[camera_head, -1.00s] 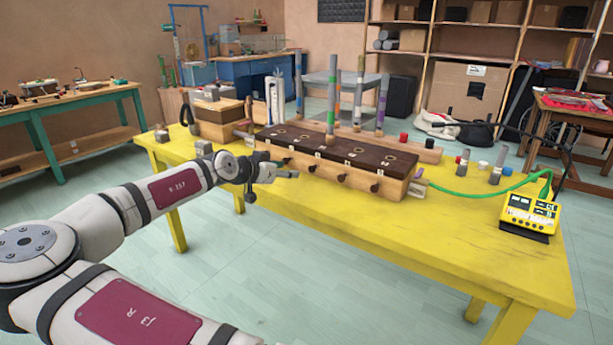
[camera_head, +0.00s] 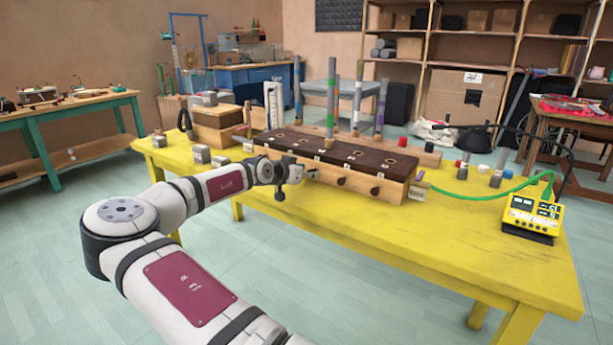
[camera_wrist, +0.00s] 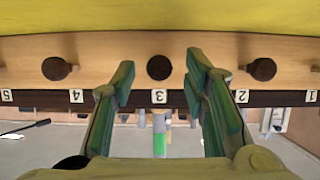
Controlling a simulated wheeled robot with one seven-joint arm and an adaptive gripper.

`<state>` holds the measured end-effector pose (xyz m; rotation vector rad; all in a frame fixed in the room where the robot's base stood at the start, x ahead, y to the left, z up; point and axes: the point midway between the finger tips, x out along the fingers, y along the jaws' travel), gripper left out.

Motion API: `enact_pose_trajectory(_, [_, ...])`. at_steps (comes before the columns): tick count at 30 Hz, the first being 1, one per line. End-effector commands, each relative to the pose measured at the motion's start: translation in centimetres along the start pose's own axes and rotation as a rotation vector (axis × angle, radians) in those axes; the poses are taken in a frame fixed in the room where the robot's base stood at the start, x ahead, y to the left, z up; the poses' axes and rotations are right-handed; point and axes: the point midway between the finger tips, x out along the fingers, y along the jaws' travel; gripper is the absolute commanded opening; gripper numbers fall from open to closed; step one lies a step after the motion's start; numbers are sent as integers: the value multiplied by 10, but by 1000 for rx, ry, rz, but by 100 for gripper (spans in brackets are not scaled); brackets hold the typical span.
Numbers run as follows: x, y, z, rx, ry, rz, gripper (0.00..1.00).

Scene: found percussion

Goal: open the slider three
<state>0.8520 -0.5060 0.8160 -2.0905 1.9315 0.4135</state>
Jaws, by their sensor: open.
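The wooden box (camera_head: 398,190) with a dark slotted top stands on the yellow table. Its front carries a row of dark round knobs with number tags. The knob of slider three (camera_wrist: 159,67) sits above the tag "3" in the wrist view, midway between my fingers. My gripper (camera_wrist: 161,80) is open, with one green-padded finger on each side of that knob; contact cannot be told. In the head view my gripper (camera_head: 305,174) is at the box's front and hides part of it.
Knobs four (camera_wrist: 56,68) and two (camera_wrist: 263,69) flank my fingers. Upright tubes (camera_head: 357,97) stand behind the box. A yellow meter (camera_head: 533,214) with a green cable is at right, small blocks (camera_head: 200,154) at left. The table's front strip is clear.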

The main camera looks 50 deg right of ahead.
Motion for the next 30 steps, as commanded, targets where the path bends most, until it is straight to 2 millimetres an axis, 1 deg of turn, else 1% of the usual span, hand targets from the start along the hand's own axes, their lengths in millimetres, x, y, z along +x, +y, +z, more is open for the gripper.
enact_pose_trajectory(3, [4,0,0,0,0,0,41])
enact_pose_trajectory(10, [5,0,0,-1,-1,0,41])
enact_pose_trajectory(11, [5,0,0,-1,-1,0,39])
enact_pose_trajectory(12, [5,0,0,-1,-1,0,30])
enact_pose_trajectory(14, [5,0,0,-1,-1,0,16])
enact_pose_trajectory(15, [5,0,0,-1,-1,0,7])
enact_pose_trajectory(16, [5,0,0,-1,-1,1,0])
enact_pose_trajectory(23, [3,0,1,0,-1,0,0])
enact_pose_trajectory(30, [-21,-1,12,-1,-3,-1,0])
